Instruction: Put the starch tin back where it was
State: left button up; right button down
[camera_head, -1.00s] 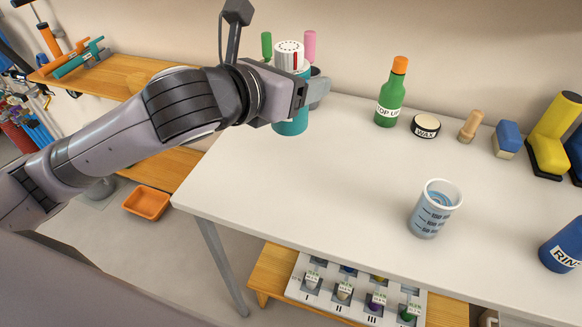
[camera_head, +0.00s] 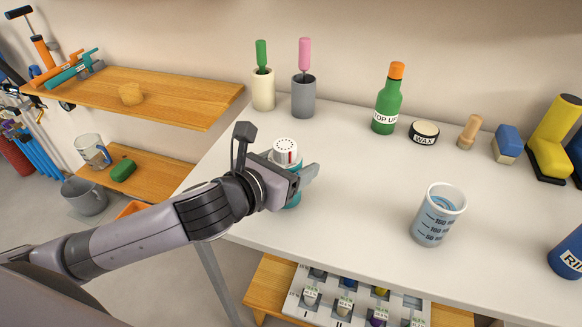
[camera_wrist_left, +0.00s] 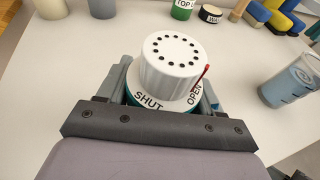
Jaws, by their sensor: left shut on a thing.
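The tin is teal with a white shaker cap (camera_head: 286,152). The cap has dark holes, SHUT and OPEN lettering and a red pointer beside OPEN in the left wrist view (camera_wrist_left: 172,62). No starch label shows. My left gripper (camera_head: 297,184) is shut around the tin's teal body, over the left part of the white table (camera_head: 350,180). The tin looks upright. My right gripper is not in view.
A cream cup (camera_head: 263,92) and a grey cup (camera_head: 303,98) with handled tools stand at the back left. A green bottle (camera_head: 388,105), wax tin (camera_head: 424,133) and blue-topped brush (camera_head: 507,142) line the back. A measuring beaker (camera_head: 438,215) stands right. The table's middle is clear.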

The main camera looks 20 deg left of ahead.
pick_arm(q)
jog(key=shift+f, duration=0.2)
jog(key=shift+f, duration=0.15)
jog(key=o, duration=1.2)
jog(key=shift+s+r, duration=0.15)
jog(key=shift+r, duration=0.1)
jog(key=v, duration=0.8)
jog(key=shift+a, duration=0.1)
jog(key=shift+p+v, duration=1.8)
jog(key=shift+p, duration=0.8)
